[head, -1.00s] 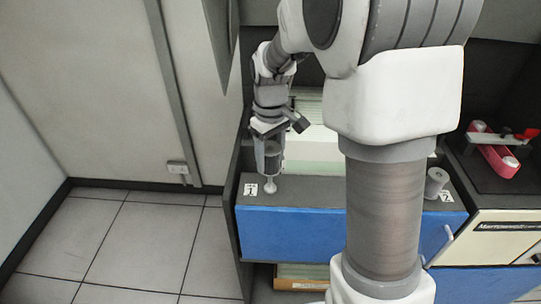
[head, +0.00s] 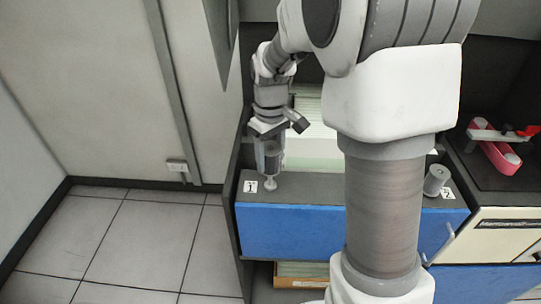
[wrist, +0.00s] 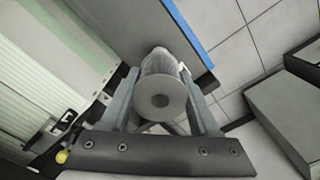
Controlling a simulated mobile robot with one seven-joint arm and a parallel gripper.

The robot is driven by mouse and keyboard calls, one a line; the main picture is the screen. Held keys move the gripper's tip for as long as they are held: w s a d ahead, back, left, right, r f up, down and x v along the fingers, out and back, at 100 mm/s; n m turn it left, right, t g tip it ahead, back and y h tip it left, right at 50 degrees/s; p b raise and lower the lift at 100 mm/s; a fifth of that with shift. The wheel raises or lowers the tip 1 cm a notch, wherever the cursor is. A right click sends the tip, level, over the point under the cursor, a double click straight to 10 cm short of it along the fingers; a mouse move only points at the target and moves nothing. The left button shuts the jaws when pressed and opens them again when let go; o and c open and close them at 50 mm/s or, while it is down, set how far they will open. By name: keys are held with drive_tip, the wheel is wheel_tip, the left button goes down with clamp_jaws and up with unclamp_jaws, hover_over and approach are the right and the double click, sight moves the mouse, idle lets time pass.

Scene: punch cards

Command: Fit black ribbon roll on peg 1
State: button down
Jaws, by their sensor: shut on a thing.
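My gripper (head: 268,166) is at the left end of the blue-fronted unit, pointing down over peg 1 (head: 270,185). It is shut on the ribbon roll (wrist: 162,97), which sits between the two fingers in the wrist view. The roll looks grey in this light, with a round end flange and a centre hole facing the wrist camera. In the head view the fingers largely hide the roll. The pale lower part of peg 1 shows just below the fingers, beside the "1" label (head: 250,186). I cannot tell whether the peg is inside the roll.
A grey spool (head: 435,180) stands at the right end of the top, beside the "2" label (head: 447,193). A red and white part (head: 500,150) is further right. Pale stacked cards (head: 310,145) are behind the top. My arm blocks the middle.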

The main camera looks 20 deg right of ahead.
sight(270, 184)
drive_tip(key=shift+f+b, duration=1.9)
drive_tip(key=shift+f, duration=0.95)
idle(0.8)
drive_tip(key=shift+c, duration=0.2)
unclamp_jaws()
